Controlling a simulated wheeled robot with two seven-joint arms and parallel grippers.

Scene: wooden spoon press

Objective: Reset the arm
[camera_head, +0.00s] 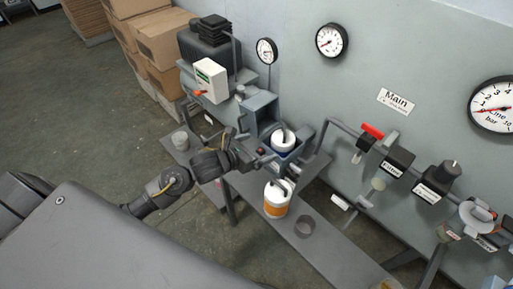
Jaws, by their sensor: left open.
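My left arm comes in from the left and reaches over the bench. My left gripper (267,161) is at its end, open, near a blue holder (283,147) with a white-topped container (283,138) in it. A white bottle with an orange label (275,201) stands on the bench just below the gripper in the picture. I cannot tell whether the gripper touches anything. My right gripper does not show.
A grey bench (330,252) carries a dark ring (305,227) and a pale cup (180,140). A grey panel with gauges (331,40), pipes and a red-handled valve (372,131) stands behind. Cardboard boxes (165,45) are stacked at the back left. Floor at left is clear.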

